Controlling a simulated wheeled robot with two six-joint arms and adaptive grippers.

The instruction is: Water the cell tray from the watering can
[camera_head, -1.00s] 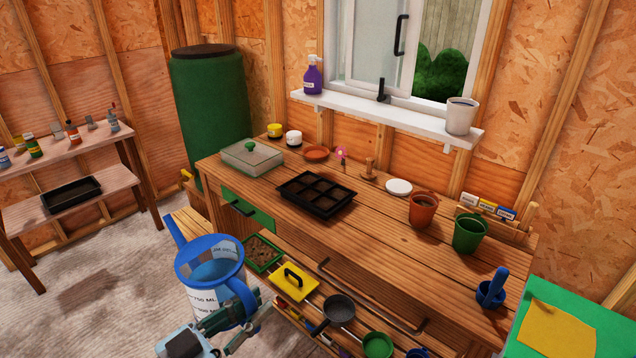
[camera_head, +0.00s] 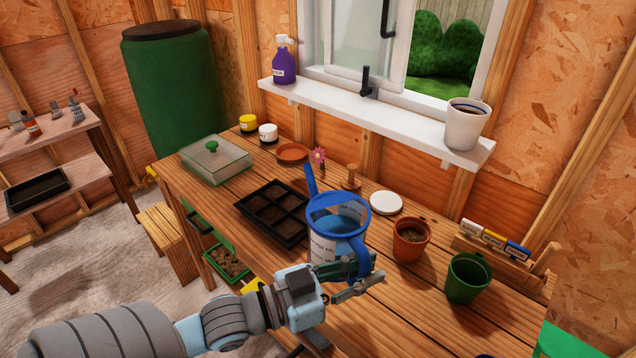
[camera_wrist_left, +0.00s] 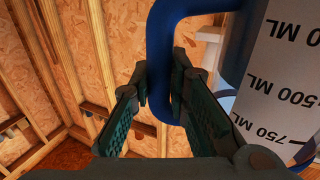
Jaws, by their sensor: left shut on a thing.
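The watering can (camera_head: 325,248) has a clear body with volume marks, a blue rim, a blue handle and a blue spout, with blue water inside. My left gripper (camera_head: 362,284) is shut on its handle, which also shows between the fingers in the left wrist view (camera_wrist_left: 160,60). The can looks upright, over or in front of the bench, just right of the cell tray; its exact height is hard to tell. The black cell tray (camera_head: 247,207) lies on the bench with dark soil in its cells. The spout rises near the tray's right side. My right gripper is not seen.
A terracotta pot (camera_head: 409,243) and a green pot (camera_head: 466,279) stand right of the can. A white saucer (camera_head: 386,203), a flower marker (camera_head: 318,157) and a lidded box (camera_head: 216,158) are on the bench (camera_head: 185,192). A sill (camera_head: 390,118) runs behind.

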